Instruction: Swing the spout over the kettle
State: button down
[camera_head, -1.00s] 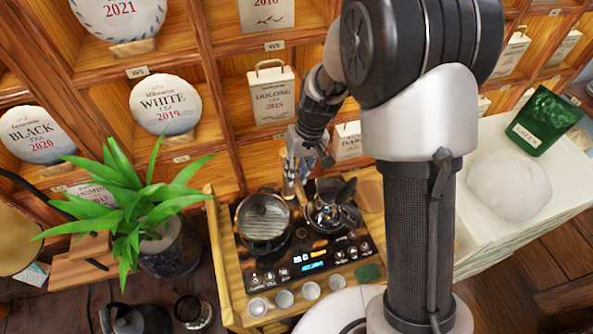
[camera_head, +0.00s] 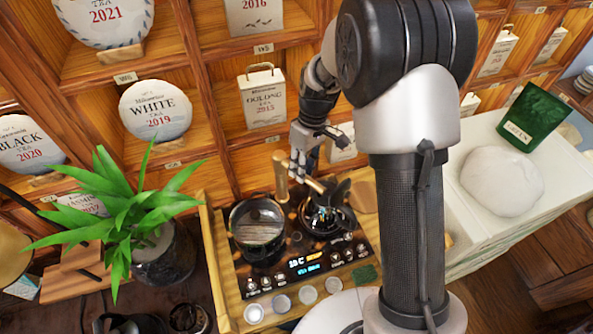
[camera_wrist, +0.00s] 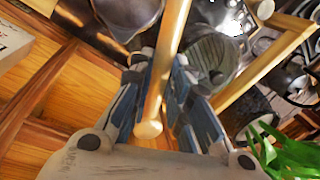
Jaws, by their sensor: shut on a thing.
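The brass spout (camera_head: 281,176) stands behind the dark tea stove (camera_head: 305,262), and its arm points right toward the kettle. My gripper (camera_head: 303,165) is shut on the spout, behind the stove. In the wrist view the brass rod (camera_wrist: 166,72) with a rounded end lies between my blue fingers (camera_wrist: 160,100). The steel kettle (camera_head: 326,221) with a dark handle is on the right of the stove. The spout's end appears by the kettle's back rim; I cannot tell if it is over the opening.
A glass pot (camera_head: 258,236) stands on the stove's left. A potted plant (camera_head: 160,258) stands left of the stove. Small cups (camera_head: 281,303) line the front edge. Wooden shelves with tea packages (camera_head: 262,102) rise close behind. A pale counter (camera_head: 478,220) is at right.

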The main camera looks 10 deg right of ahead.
jog(key=shift+w+d+n, duration=0.35)
jog(key=shift+w+n, duration=0.1)
jog(key=shift+n, duration=0.35)
jog(key=shift+w+d+n, duration=0.35)
jog(key=shift+w+n, duration=0.1)
jog(key=shift+n, duration=0.35)
jog(key=c, duration=1.5)
grip_release()
jog(key=r, duration=0.4)
jog(key=w+d+r, duration=0.1)
jog(key=r, duration=0.3)
jog(key=w+r, duration=0.1)
jog(key=r, duration=0.2)
jog(key=shift+d+r, duration=0.15)
jog(key=shift+r, duration=0.25)
